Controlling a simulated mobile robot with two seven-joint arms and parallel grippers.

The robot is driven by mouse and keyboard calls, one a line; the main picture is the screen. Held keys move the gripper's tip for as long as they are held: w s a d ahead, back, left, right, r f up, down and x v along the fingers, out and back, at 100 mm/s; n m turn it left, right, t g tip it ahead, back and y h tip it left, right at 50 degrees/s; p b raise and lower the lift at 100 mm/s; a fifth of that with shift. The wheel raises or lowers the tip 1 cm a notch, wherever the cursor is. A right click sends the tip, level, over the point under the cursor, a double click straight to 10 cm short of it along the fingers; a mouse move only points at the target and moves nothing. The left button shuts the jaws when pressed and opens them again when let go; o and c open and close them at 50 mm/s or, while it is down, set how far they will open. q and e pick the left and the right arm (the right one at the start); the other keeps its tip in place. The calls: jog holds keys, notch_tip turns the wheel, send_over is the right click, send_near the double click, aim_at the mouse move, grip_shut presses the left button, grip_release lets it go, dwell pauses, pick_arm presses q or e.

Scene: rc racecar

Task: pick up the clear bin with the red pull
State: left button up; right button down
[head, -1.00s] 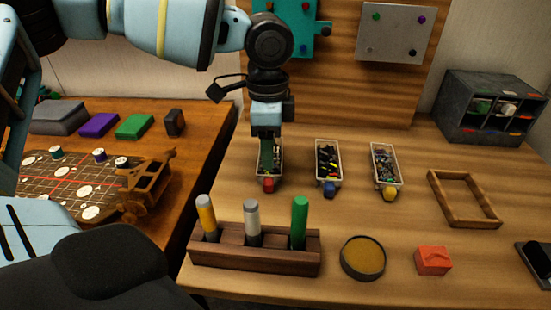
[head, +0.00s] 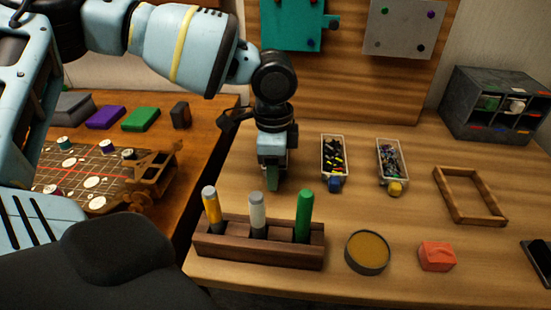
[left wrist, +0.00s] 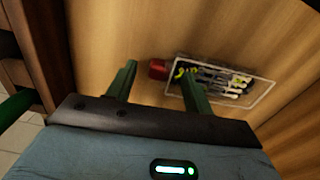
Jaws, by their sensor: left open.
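The clear bin with the red pull shows in the left wrist view, its clear rim (left wrist: 262,98) around several small dark, white and yellow-green parts. Its red pull (left wrist: 157,68) appears between my left gripper's two green fingertips. My left gripper (head: 273,186) is open and points down over the table. In the head view it hides this bin. Whether the fingers touch the pull, I cannot tell. My right gripper is not in view.
A bin with a blue pull (head: 334,184) and one with a yellow pull (head: 395,188) stand to the right. A wooden holder (head: 222,247) with upright markers is in front, beside a round tin (head: 367,252). A wooden frame (head: 440,188) lies at right.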

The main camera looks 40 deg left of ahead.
pick_arm(q)
jog(key=shift+f, duration=0.7)
jog(key=shift+c, duration=0.4)
grip_shut()
jog(key=shift+r, duration=0.1)
jog(key=shift+r, duration=0.55)
notch_tip(320, 180, up, 27)
jog(key=p, duration=0.2)
